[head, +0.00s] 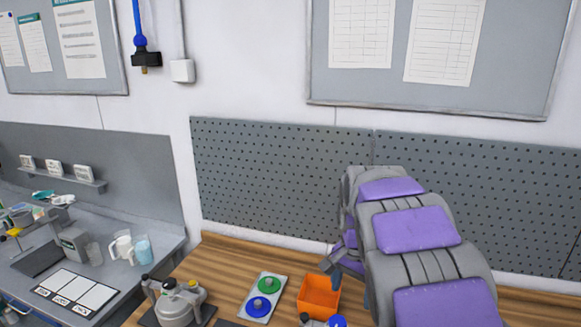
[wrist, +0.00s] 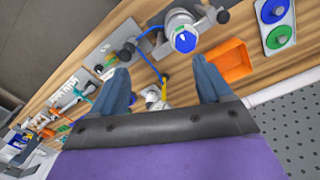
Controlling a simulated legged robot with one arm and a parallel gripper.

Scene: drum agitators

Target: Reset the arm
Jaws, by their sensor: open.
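My arm, with purple and grey links, reaches forward over the wooden bench (head: 235,262) at the right of the head view. My gripper (wrist: 160,70) shows in the wrist view as two blue fingers spread wide apart, with nothing held between them. In the head view the arm mostly hides it; a bluish finger part shows beside the orange bin (head: 318,298). In the wrist view the bin (wrist: 231,61) lies right of the fingers. A device with a blue dial (wrist: 184,40) is beyond the fingertips.
A grey lidded vessel (head: 176,302) and a plate with green and blue buttons (head: 264,297) stand on the bench. A perforated panel (head: 280,185) backs it. A grey side bench (head: 130,278) with jugs (head: 122,245) is at left. Bare wood shows behind the plate.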

